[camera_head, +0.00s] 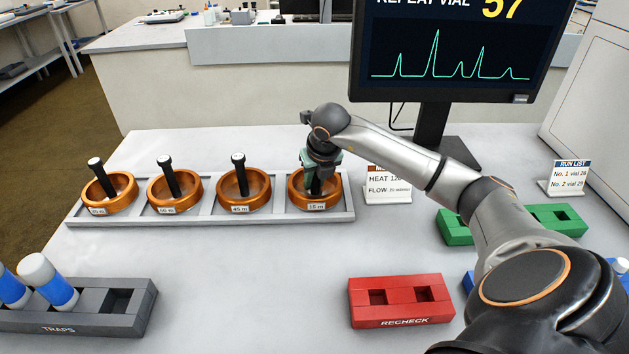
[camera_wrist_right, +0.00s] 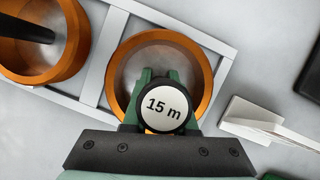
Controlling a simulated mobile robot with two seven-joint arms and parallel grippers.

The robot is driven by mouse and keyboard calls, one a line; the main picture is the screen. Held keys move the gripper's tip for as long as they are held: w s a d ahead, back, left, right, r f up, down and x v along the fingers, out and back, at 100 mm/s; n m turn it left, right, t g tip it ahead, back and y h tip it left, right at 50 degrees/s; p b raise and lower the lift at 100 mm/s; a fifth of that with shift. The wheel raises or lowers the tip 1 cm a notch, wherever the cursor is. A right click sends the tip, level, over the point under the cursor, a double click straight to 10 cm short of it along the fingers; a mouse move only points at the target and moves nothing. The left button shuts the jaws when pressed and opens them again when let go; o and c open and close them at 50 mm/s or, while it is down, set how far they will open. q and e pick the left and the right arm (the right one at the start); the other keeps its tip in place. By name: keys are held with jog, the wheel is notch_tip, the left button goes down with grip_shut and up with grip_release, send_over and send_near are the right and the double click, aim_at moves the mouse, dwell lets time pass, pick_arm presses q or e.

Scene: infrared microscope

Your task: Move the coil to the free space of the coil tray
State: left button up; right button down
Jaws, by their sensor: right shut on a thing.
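The coil tray (camera_head: 270,216) is a long light-grey frame with several compartments in a row. At its right end sits an orange-copper ring coil (camera_head: 333,199) with a dark upright handle, labelled 15 m; it also shows in the right wrist view (camera_wrist_right: 204,75). My right gripper (camera_head: 318,178) comes down over this coil, its green fingers shut on the handle, whose white cap reads 15 m. The coil appears within its compartment; I cannot tell whether it touches the tray floor. The tray's other visible compartments each hold a coil. My left gripper is not in view.
Beside the held coil are a 45 m coil (camera_head: 243,190) and two more coils to the left. A HEAT/FLOW card (camera_head: 388,188) stands just right of the tray. A red RECHECK rack (camera_head: 402,315) and grey TRAPS rack (camera_head: 125,318) are in front, with clear table between.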

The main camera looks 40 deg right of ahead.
jog(key=c, duration=0.7)
grip_release()
jog(key=shift+r, duration=0.1)
jog(key=p+v, duration=0.1)
jog(key=v, duration=1.1)
